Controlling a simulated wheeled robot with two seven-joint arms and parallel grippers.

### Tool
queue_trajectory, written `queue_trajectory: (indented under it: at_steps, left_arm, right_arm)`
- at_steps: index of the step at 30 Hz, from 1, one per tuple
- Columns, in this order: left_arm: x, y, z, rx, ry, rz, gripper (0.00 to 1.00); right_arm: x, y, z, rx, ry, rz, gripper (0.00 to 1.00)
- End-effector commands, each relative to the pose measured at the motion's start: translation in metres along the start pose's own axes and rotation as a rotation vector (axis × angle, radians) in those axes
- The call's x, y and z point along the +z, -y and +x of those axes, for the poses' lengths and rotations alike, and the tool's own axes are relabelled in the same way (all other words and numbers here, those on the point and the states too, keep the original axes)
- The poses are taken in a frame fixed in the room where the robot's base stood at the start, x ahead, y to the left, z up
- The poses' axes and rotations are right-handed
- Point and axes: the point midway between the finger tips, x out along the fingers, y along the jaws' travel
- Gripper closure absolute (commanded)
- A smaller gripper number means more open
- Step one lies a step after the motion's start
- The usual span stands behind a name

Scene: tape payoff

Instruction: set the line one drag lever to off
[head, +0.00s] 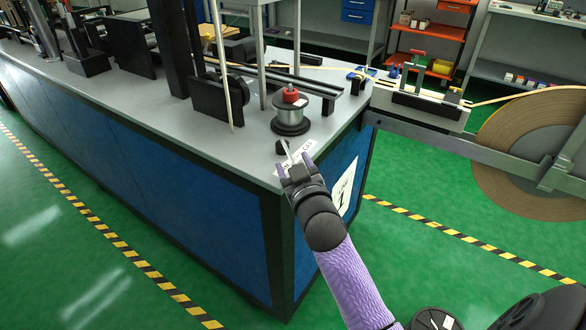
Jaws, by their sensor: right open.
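A small lever with a dark base (281,147) and a thin pale arm stands at the near corner of the grey machine top, in front of a metal spool with a red cap (291,96). A white label (306,147) with dark lettering lies beside it, too small to read fully and partly covered by my gripper. My right gripper (294,163) is open, with its fingertips at the lever's near side, over the label. I cannot tell whether a finger touches the lever, or which setting it is at. My left gripper is out of view.
The grey top (200,125) carries posts and black brackets (213,101). A large tan tape reel (530,150) hangs at the right, with tape running to a small guide block (420,100). Green floor with striped tape (130,255) is clear in front.

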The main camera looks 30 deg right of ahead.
Motion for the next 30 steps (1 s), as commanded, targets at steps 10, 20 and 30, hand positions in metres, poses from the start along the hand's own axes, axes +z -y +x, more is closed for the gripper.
queue_trajectory:
  at_steps: [10,20,30]
  left_arm:
    - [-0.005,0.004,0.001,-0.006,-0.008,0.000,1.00]
    - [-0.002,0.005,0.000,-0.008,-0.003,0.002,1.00]
    - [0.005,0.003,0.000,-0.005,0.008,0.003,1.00]
  right_arm:
    - [-0.001,0.000,0.002,0.000,0.000,0.001,0.50]
    - [0.000,0.000,0.002,0.000,0.000,0.001,1.00]
    - [0.000,0.000,0.002,0.000,0.001,0.001,1.00]
